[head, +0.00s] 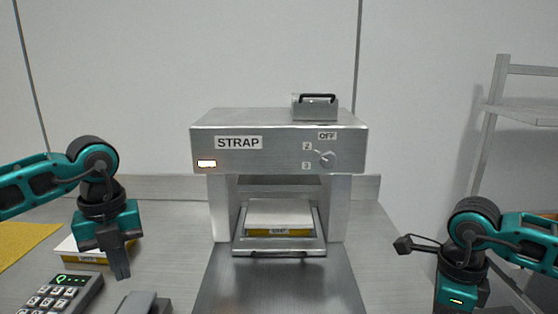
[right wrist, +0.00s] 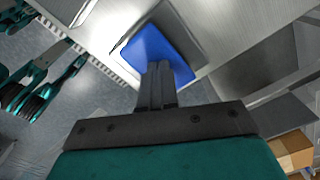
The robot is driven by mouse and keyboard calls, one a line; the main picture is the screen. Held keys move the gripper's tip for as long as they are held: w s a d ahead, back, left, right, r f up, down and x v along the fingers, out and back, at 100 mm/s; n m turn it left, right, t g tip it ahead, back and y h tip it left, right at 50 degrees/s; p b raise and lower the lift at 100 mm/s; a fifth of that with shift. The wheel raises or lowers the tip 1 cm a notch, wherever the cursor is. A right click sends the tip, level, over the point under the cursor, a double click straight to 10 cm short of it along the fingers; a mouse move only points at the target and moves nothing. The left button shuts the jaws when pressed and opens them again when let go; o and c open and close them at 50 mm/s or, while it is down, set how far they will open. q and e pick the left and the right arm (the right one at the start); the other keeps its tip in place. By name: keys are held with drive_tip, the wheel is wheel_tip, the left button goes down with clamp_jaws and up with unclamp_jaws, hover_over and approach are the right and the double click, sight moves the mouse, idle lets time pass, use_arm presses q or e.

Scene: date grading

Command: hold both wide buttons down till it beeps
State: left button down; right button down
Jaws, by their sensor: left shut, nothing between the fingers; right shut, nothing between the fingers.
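A wide blue button (right wrist: 158,48) shows in the right wrist view, set in a pale metal surround. My right gripper (right wrist: 156,72) is shut and empty, its fingertips overlapping the blue face; I cannot tell whether they touch it. In the head view only the body of that gripper shows at lower right, its fingers cut off. My left gripper (head: 122,275) is shut and empty, pointing down at left, above a grey block (head: 144,302) cut by the bottom edge. No second blue button face is visible. The steel STRAP machine (head: 280,147) stands in the middle.
The machine has a lit lamp (head: 206,163), a knob (head: 327,159) and a tray (head: 279,252) holding a pack. A keypad (head: 62,294), another pack (head: 84,256) and a yellow mat (head: 22,243) lie at left. A shelf (head: 522,112) stands at right.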

use_arm(q)
drive_tip(key=shift+f, duration=2.6)
